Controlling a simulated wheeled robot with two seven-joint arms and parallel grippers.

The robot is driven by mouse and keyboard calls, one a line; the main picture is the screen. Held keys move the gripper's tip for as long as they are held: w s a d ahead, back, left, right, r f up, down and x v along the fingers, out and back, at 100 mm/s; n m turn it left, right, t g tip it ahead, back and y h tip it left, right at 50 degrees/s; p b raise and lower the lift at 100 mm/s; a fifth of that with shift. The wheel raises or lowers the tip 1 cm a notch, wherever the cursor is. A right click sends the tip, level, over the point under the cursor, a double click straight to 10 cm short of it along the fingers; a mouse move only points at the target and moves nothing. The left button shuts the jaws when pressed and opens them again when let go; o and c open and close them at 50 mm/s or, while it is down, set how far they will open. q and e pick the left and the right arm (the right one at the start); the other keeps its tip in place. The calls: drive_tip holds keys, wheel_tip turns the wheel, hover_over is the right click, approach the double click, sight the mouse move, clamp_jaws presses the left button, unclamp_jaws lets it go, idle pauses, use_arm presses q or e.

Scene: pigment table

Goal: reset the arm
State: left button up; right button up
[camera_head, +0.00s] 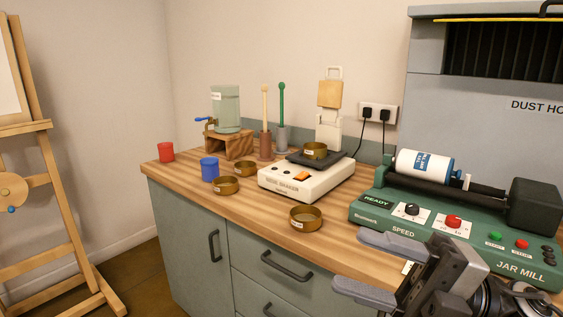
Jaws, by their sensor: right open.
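My right gripper (362,264) is at the lower right of the head view, its two grey fingers pointing left and standing well apart. It is open, with nothing between the fingers. It is in front of the green jar mill (462,238) and covers part of the mill's front edge. My left gripper is not in view.
The wooden worktop (262,232) carries a sieve shaker (305,180) with a brass sieve (315,151) on it. Several brass sieves, one being the front sieve (305,218), stand around it. A red cup (166,151) and blue cup (209,169) are at left. An easel (50,180) stands beyond.

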drive_tip(key=w+d+f+m+t+h, duration=0.25)
drive_tip(key=f+m+t+h, duration=0.45)
drive_tip(key=m, duration=0.5)
drive_tip(key=w+d+f+m+t+h, duration=0.25)
drive_tip(key=f+m+t+h, duration=0.35)
drive_tip(key=f+m+t, duration=0.45)
drive_tip(key=s+f+m+g+h, duration=0.2)
drive_tip(key=s+f+m+g, duration=0.2)
drive_tip(key=f, duration=0.5)
drive_tip(key=s+a+f+m+g+h, duration=0.1)
drive_tip(key=s+f+m+g+h, duration=0.2)
drive_tip(key=s+f+m+g, duration=0.2)
wheel_tip(320, 180, down, 4)
drive_tip(key=shift+s+a+r+g, duration=0.1)
drive_tip(key=shift+s+a+g, duration=0.15)
drive_tip(key=shift+s+g, duration=0.55)
